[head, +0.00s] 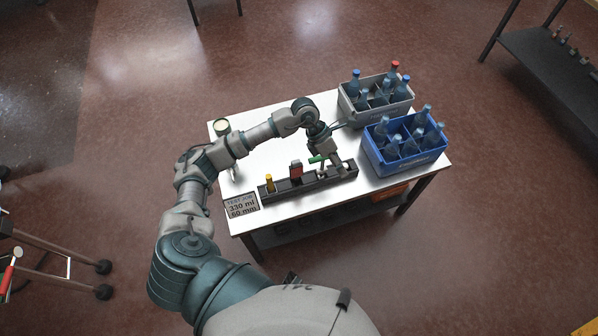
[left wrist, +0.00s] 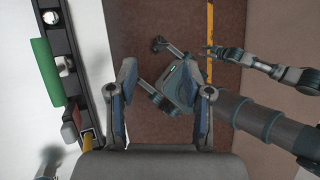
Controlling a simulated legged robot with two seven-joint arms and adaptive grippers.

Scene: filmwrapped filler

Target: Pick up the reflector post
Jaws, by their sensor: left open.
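The dark rack (head: 330,183) lies along the near part of the white table and holds several small upright items. The one with a red top and dark body (head: 296,172) looks like the reflector post. In the left wrist view it is probably the red-and-grey piece (left wrist: 70,131), at the left outside my fingers. My left gripper (head: 338,168) is at the rack's right part, right of that post and close to a green-handled item (head: 317,159). In the left wrist view the left gripper (left wrist: 164,88) is open, with only floor and robot parts visible between its fingers.
A yellow-topped item (head: 270,183) stands at the rack's left end. A grey crate (head: 349,112) and a blue crate (head: 397,168) with bottles stand at the right.

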